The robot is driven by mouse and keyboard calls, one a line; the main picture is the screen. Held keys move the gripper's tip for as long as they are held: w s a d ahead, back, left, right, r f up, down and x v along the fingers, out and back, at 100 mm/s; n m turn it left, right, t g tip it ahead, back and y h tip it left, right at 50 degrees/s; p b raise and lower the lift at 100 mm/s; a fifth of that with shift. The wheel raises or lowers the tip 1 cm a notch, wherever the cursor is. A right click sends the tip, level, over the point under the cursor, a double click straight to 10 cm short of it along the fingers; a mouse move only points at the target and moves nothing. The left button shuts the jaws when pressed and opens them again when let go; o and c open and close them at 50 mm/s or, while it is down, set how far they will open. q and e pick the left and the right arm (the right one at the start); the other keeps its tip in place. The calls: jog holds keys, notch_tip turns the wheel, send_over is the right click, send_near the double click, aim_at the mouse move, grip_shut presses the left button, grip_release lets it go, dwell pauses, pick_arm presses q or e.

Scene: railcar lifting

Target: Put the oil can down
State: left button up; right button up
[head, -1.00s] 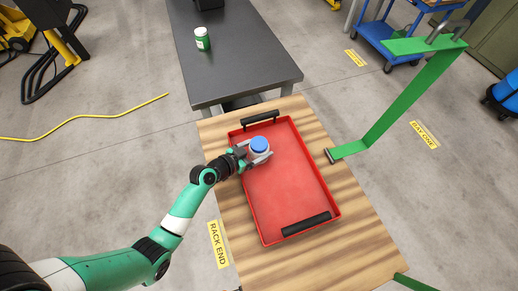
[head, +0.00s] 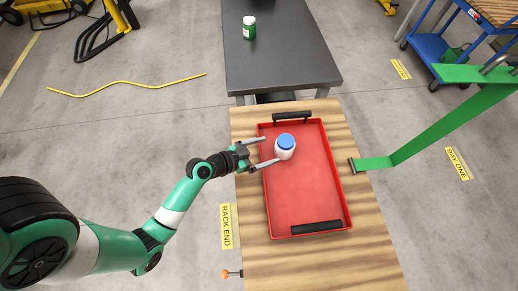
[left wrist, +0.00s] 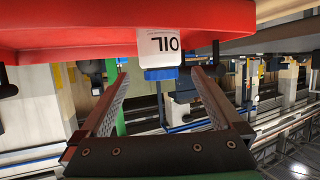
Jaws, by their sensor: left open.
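The oil can is a white can (head: 285,152) with a blue cap. It stands upright in the upper left part of the red tray (head: 319,186). My left gripper (head: 271,150) is open, just left of the can, its fingers spread to either side with the tips near it. In the left wrist view, the can (left wrist: 158,45) shows upside down with its OIL label, against the red tray (left wrist: 60,30), beyond and between the open fingertips (left wrist: 160,73). My right gripper is not in view.
The tray has black handles and lies on a wooden-topped table (head: 367,235). A dark grey table (head: 283,60) behind carries a green jar (head: 249,30). A green metal bar (head: 440,125) rises at the right. The tray's middle is clear.

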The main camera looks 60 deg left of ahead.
pick_arm(q)
jog(key=v, duration=0.3)
jog(key=w+d+r+m+t, duration=0.15)
jog(key=w+r, duration=0.25)
jog(key=r, duration=0.8)
jog(key=w+d+r+t, duration=0.25)
jog(key=w+r, duration=0.25)
jog(key=r, duration=0.6)
jog(key=w+d+r+m+t, duration=0.1)
jog(key=w+r+t, duration=0.25)
jog(key=r, duration=0.85)
jog(key=s+d+r+t, duration=0.2)
jog(key=s+r, duration=0.1)
jog(key=r, duration=0.5)
jog(key=s+d+r+n+t+h, duration=0.1)
jog(key=s+d+r+t, duration=0.1)
jog(key=r, duration=0.7)
jog(key=s+d+r+n+t, duration=0.1)
jog(key=s+d+r+t, duration=0.1)
jog(key=r, duration=0.6)
jog(key=s+d, duration=0.1)
jog(key=s, duration=0.1)
jog(key=shift+s+d+r+t+h, duration=0.3)
jog(key=shift+s+r+t+h, duration=0.05)
jog(key=shift+s+r+h, duration=0.05)
